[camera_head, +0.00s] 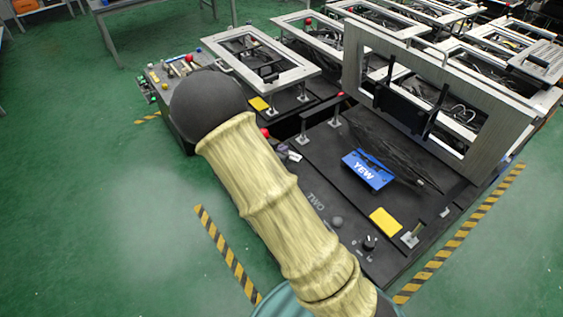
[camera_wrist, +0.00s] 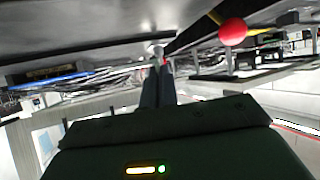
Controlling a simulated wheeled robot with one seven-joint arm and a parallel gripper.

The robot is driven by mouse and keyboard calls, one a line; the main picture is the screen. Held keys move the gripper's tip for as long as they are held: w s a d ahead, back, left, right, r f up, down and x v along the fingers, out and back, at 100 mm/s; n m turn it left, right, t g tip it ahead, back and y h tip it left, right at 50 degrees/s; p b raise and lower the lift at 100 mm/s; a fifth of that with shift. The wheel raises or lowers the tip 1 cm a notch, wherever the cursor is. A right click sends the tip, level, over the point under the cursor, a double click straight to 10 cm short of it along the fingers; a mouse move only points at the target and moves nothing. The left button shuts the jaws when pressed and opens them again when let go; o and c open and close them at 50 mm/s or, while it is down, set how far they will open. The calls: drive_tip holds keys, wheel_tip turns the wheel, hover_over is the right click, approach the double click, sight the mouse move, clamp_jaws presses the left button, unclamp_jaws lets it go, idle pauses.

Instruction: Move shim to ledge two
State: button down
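I cannot tell for sure which piece is the shim. A yellow flat piece (camera_head: 384,222) lies on the black bench panel (camera_head: 350,190) in the head view, and another yellow piece (camera_head: 259,103) lies farther back. A blue block (camera_head: 367,170) marked "YEW" lies between the frame and the front yellow piece. The word "TWO" shows on the dark panel beside my arm. My gripper (camera_wrist: 158,84) shows in the wrist view with its dark fingers close together and nothing clear between them. In the head view it is hidden by my arm.
A large upright metal frame (camera_head: 355,62) stands at the panel's back. A red knob (camera_wrist: 232,32) is near my gripper at right in the wrist view. A control box (camera_head: 172,82) is at left. A striped floor line (camera_head: 228,254) and green floor lie in front.

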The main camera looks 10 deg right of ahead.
drive_tip(key=shift+f, duration=0.3)
drive_tip(key=shift+f, duration=1.9)
drive_tip(key=shift+f+b, duration=0.2)
drive_tip(key=shift+b, duration=0.15)
drive_tip(key=c, duration=1.7)
unclamp_jaws()
drive_tip(key=shift+r, duration=0.1)
drive_tip(key=shift+r, duration=0.1)
